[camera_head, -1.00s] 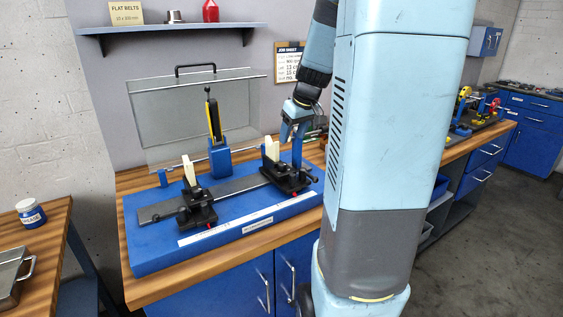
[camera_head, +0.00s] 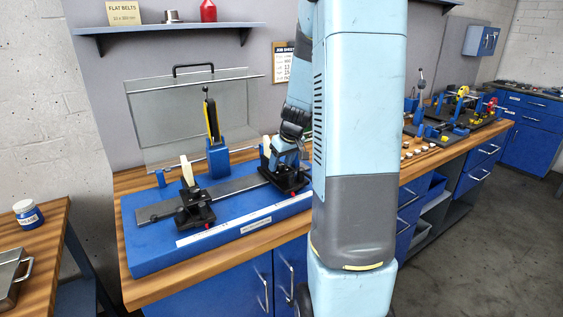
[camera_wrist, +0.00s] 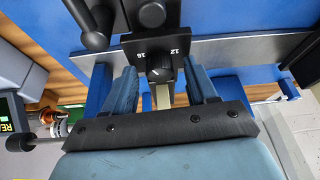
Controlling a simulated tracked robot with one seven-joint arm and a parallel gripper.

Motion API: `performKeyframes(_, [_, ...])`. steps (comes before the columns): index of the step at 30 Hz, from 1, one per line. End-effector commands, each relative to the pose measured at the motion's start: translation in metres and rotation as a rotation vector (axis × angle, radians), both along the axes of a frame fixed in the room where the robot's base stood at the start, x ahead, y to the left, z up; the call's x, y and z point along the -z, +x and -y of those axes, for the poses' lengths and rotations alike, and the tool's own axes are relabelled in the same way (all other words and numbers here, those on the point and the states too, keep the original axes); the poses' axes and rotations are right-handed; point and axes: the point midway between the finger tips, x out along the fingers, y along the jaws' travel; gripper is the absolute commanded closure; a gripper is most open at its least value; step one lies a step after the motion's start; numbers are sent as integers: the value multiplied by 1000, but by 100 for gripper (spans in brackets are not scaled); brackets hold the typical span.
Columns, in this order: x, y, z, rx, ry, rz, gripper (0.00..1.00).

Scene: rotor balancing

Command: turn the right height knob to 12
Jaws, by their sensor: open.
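The right height knob (camera_wrist: 161,74) is black, below a dark plate (camera_wrist: 157,46) with a "12" at its right and a "16" at its left in the wrist view. Where its pointer sits is too small to tell. My gripper (camera_wrist: 161,90) is open, with one blue finger on each side of the knob and visible gaps between. In the head view my gripper (camera_head: 283,152) is at the right support (camera_head: 290,183) of the blue balancing stand (camera_head: 150,240). It hides the knob there.
The left support (camera_head: 195,212) stands on the same grey rail (camera_head: 235,186). A blue post with a yellow-and-black upright (camera_head: 212,120) and a clear guard (camera_head: 160,110) are behind. Small parts (camera_head: 420,148) lie on the bench at right.

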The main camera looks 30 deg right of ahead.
Motion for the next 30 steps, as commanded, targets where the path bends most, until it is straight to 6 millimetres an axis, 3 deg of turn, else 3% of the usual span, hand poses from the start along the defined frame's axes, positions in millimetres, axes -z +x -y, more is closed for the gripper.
performKeyframes(6, [0,0,0,0,0,0,45])
performKeyframes(23, [0,0,-1,-1,0,0,98])
performKeyframes(30, [0,0,-1,45,-1,-1,99])
